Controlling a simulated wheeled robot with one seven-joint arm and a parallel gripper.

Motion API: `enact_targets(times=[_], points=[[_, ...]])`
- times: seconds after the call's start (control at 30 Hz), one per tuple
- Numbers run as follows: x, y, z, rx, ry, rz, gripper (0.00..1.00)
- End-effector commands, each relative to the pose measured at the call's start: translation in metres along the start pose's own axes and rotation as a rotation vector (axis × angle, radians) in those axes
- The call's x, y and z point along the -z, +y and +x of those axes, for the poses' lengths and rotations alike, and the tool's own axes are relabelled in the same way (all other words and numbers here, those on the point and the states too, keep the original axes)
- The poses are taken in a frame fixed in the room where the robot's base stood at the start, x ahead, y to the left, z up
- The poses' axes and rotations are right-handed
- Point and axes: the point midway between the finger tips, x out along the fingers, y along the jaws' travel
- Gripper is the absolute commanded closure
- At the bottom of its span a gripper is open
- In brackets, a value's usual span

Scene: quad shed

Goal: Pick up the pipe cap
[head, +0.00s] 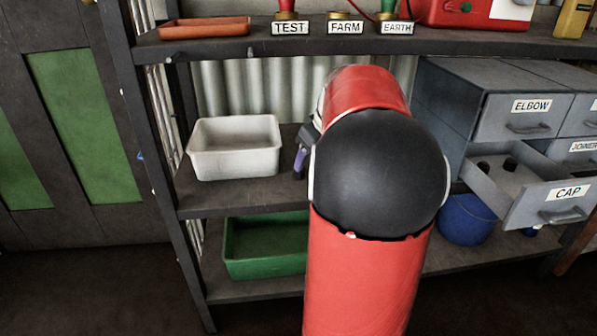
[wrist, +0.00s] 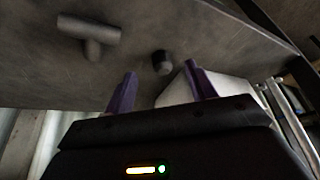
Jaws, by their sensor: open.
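A short dark cylinder, likely the pipe cap (wrist: 162,62), rests on a grey surface in the wrist view. It appears beyond my fingertips, roughly in line with the gap between them, and apart from both. My gripper (wrist: 160,85) is open and empty, with purple fingers. In the head view one purple finger of my gripper (head: 300,160) shows just right of the white tub, over the middle shelf; my arm hides the rest. The open drawer labelled CAP (head: 553,205) holds two small dark pieces (head: 483,166) on the right.
A grey tee-shaped fitting (wrist: 88,35) lies near the dark cylinder. The white tub (head: 235,165) stands on the middle shelf, close to my fingers. A green bin (head: 262,250) and a blue bucket (head: 465,220) are below. The open drawer juts out on the right.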

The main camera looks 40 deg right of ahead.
Motion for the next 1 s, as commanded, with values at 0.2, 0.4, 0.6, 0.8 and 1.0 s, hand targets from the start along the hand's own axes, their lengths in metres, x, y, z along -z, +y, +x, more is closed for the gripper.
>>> enact_targets(times=[0.2,0.4,0.6,0.8,1.0], points=[[0.019,-0.001,0.009,0.002,0.001,-0.004,0.44],[0.015,-0.001,0.045,0.002,-0.001,0.0,0.44],[0.016,-0.001,0.058,0.0,0.0,-0.001,0.44],[0.016,-0.001,0.057,0.0,0.0,-0.001,0.45],[0.016,-0.001,0.057,0.0,0.0,-0.001,0.72]])
